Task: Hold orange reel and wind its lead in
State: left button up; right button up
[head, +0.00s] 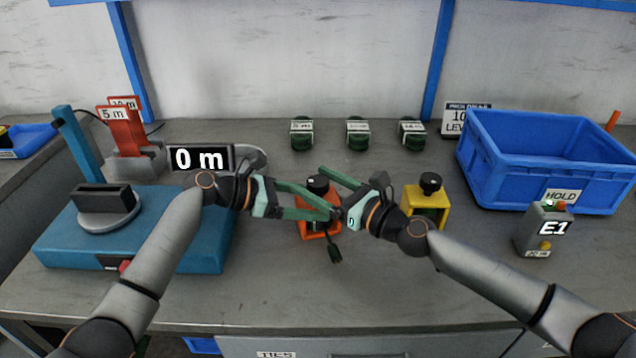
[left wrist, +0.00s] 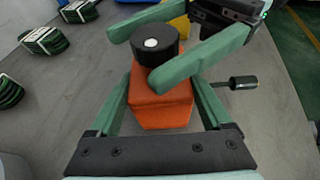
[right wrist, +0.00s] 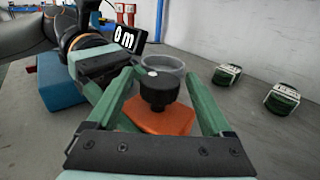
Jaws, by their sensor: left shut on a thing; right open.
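The orange reel (head: 305,229) stands on the bench in front of me, with a black knob (left wrist: 155,45) on top. My left gripper (left wrist: 160,88) is shut on the reel's orange body, one green finger on each side. My right gripper (right wrist: 158,98) is open, its fingers on either side of the black knob with visible gaps. The reel's lead ends in a dark plug (head: 335,252) just in front of the reel; it also shows in the left wrist view (left wrist: 240,83). In the head view the fingers hide much of the reel.
A yellow reel (head: 428,205) stands close to the right. A blue measuring stand (head: 180,236) and a "0 m" display (head: 201,158) are left. Several green coils (head: 357,133) line the back. A blue bin (head: 490,167) and grey E1 box (head: 545,230) are right. The front bench is clear.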

jog(key=shift+c, duration=0.2)
grip_shut()
dwell(0.5)
jog(key=shift+a, duration=0.1)
